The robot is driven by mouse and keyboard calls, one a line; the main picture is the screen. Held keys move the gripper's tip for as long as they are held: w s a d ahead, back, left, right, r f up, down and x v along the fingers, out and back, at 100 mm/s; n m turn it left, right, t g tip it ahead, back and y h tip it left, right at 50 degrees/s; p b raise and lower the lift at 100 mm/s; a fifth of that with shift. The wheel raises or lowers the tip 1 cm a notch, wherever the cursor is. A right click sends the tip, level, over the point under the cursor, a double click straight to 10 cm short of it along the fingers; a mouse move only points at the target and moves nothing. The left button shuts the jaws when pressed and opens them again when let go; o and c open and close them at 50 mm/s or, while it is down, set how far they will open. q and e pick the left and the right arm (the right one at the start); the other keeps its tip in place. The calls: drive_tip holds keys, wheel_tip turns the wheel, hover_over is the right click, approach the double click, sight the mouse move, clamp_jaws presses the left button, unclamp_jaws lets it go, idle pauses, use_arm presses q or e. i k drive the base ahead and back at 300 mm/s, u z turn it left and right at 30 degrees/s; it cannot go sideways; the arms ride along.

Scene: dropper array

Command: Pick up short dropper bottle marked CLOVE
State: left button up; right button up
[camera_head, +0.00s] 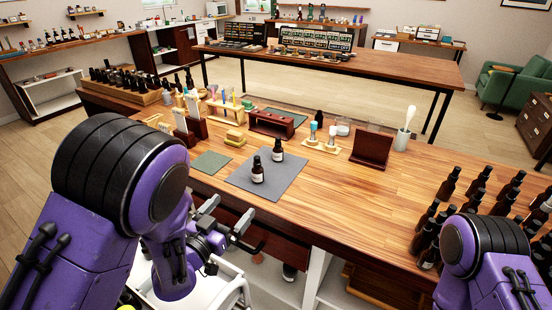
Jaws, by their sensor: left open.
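Two small dark dropper bottles stand upright on a grey mat (237,181) on the wooden workbench. The nearer bottle (257,174) has a white label, too small to read. The farther bottle (278,151) stands just behind and to its right; I cannot read its label either, so I cannot tell which is CLOVE. My left gripper (250,230) is open and empty, in front of the bench's near edge, below and nearer than the mat. It touches neither bottle. My right arm shows at the lower right, but its gripper is out of view.
Many dark bottles (448,187) crowd the bench's right end. A green mat (210,163) lies left. The bench right of the grey mat is clear.

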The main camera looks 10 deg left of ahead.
sight(278, 151)
drive_tip(key=k, duration=1)
